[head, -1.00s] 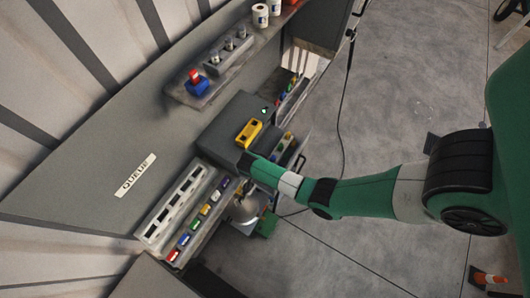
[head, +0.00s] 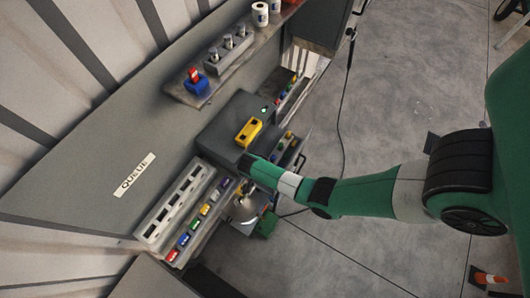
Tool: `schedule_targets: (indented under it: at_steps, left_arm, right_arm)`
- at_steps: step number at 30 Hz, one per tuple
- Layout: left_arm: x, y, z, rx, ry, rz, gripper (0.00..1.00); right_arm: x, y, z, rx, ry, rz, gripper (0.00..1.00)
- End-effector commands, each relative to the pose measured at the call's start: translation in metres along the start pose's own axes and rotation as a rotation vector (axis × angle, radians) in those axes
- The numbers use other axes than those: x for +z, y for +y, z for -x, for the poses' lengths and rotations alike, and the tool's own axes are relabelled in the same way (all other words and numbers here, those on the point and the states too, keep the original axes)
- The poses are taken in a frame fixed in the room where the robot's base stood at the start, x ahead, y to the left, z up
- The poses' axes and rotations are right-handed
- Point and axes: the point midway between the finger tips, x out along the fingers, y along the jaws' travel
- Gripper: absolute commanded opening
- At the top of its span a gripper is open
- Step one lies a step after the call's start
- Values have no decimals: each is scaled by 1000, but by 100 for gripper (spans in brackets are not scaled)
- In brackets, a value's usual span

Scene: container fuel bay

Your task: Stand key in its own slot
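Several small coloured pieces, which may be keys, stand in a row on a ledge (head: 190,238); among them are a red one (head: 172,255), a green one (head: 194,225) and a yellow one (head: 204,210). Beside them is a pale rack (head: 150,233) with several dark slots, which look empty. I cannot tell which piece or slot the task means. The green arm from the right is mine; its gripper (head: 243,192) hangs near the right end of the coloured row, partly hidden by the wrist. Its fingers are too small to read. My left gripper is not in view.
A yellow block (head: 249,131) with dark openings sits on a grey box (head: 221,124). A shelf above holds a blue block (head: 196,84) with a red top and a grey peg holder (head: 229,53). A QUEUE label (head: 135,175) is on the panel.

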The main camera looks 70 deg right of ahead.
Motion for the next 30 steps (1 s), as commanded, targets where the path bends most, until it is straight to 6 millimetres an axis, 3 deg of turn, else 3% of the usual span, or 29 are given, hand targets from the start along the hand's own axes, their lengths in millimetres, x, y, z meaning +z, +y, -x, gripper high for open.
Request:
schedule_targets:
  at_steps: [13,14,19,30]
  left_arm:
    - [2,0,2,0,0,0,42]
    - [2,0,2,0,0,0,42]
    - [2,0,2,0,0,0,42]
    - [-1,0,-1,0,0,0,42]
  right_arm:
    - [3,0,-7,0,0,0,0]
    - [3,0,-7,0,0,0,23]
    - [3,0,-7,0,0,0,53]
    - [3,-1,0,-1,0,0,53]
